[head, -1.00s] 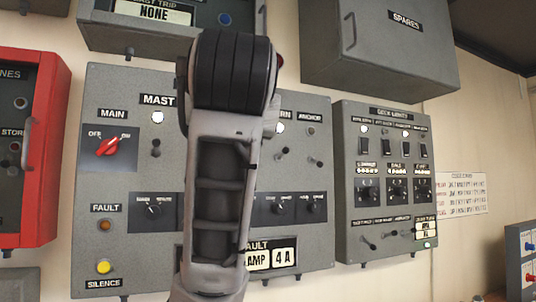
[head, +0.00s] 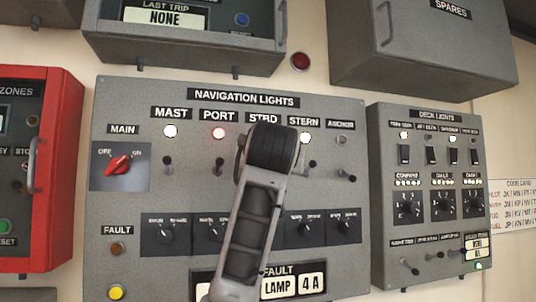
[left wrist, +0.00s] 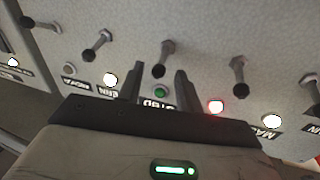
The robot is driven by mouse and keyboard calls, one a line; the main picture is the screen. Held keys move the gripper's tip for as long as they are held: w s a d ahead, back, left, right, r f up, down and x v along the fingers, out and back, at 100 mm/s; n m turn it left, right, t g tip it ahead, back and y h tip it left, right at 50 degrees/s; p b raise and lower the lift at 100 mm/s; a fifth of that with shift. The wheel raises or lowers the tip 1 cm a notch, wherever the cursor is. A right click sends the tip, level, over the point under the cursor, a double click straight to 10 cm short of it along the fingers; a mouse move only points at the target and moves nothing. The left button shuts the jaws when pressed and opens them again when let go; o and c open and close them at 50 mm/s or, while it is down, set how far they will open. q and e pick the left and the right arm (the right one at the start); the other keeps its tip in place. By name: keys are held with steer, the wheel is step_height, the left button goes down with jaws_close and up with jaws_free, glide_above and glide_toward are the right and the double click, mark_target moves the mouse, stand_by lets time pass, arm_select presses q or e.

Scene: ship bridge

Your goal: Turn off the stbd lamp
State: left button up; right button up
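The STBD label (head: 264,119) shows on the navigation lights panel in the head view; my arm covers the lamp and switch under it. The stbd toggle switch (left wrist: 163,58) has a metal shaft and dark tip. My left gripper (left wrist: 158,78) is open, with one finger either side of the stbd column. The toggle tip lies near the gap between the fingertips; I cannot tell whether they touch it. My right gripper is not in view.
The port toggle (left wrist: 238,78) and stern toggle (left wrist: 98,45) stand close on either side of the fingers. The port lamp (head: 218,132) is red; the mast lamp (head: 170,131) is white. The deck lights panel (head: 378,240) is at right, the red box (head: 60,165) at left.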

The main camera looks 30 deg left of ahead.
arm_select(q)
steer(key=shift+x, duration=1.35)
steer(key=shift+d, duration=0.1)
jaws_close()
